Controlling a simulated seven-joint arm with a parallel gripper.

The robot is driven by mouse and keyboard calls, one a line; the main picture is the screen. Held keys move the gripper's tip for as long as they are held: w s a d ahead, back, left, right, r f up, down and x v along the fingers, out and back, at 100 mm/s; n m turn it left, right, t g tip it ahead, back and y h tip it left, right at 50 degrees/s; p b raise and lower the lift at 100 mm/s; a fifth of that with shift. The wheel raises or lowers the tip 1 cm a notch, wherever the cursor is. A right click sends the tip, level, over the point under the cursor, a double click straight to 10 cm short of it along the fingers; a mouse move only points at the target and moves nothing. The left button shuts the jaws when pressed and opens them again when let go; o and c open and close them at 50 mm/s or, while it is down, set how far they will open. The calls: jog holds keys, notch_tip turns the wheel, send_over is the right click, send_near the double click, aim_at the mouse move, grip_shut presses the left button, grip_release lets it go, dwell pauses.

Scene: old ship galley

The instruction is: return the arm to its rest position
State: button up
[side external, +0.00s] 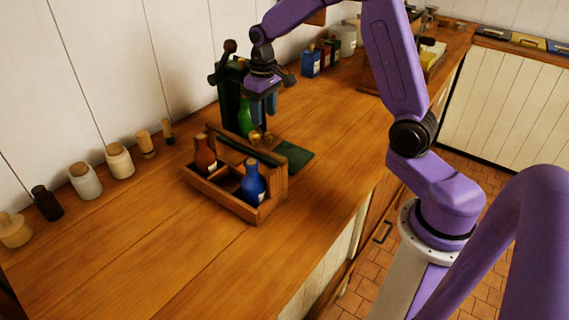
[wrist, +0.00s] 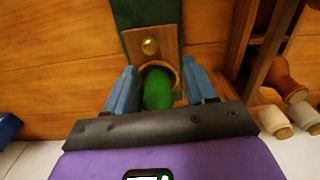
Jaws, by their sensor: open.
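My gripper (side external: 264,105) is over the counter behind the wooden caddy, pointing down. In the wrist view its two blue fingers (wrist: 160,88) are apart, one on each side of a green bottle (wrist: 158,92). I cannot tell whether either finger touches it. The green bottle also shows in the side view (side external: 246,117), below and beside the fingers. Its lower part is partly hidden. A wooden ring and a small wooden block with a brass knob (wrist: 150,46) lie beside the bottle, by a dark green strip (wrist: 146,13).
The wooden caddy (side external: 226,203) holds a brown bottle (side external: 205,158) and a blue bottle (side external: 253,186). A dark green stand (side external: 229,100) is close to the gripper. Jars (side external: 85,182) line the wall at left. A blue container (side external: 311,60) stands behind. The front counter is clear.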

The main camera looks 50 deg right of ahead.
jog(key=s+a+r+n, duration=0.1)
jog(key=a+n, duration=0.1)
jog(key=a, duration=0.2)
jog(key=s+a+r+n+t+y, duration=0.1)
jog(key=a+r+n, duration=0.1)
jog(key=a, duration=0.2)
jog(key=s+a+r+n+t, duration=0.1)
jog(key=a+n, duration=0.1)
jog(key=a, duration=0.2)
jog(key=shift+s+r+y, duration=0.3)
jog(key=shift+s+r, duration=0.05)
jog(key=s+a+n, duration=0.1)
jog(key=s+a, duration=0.1)
jog(key=s+a+r+n, duration=0.1)
jog(key=s+a, duration=0.1)
jog(key=s+a+r+n+t+y, duration=0.1)
jog(key=s+a+n, duration=0.1)
jog(key=s, duration=0.1)
jog(key=shift+r, duration=0.1)
jog(key=s+d+f+n+g+h, duration=0.1)
jog(key=s+d+f, duration=0.1)
jog(key=s, duration=0.9)
jog(key=s+d+f+g+h, duration=0.1)
jog(key=s+d, duration=0.4)
jog(key=s, duration=0.6)
jog(key=shift+f+n+g, duration=0.4)
jog(key=shift+g, duration=0.2)
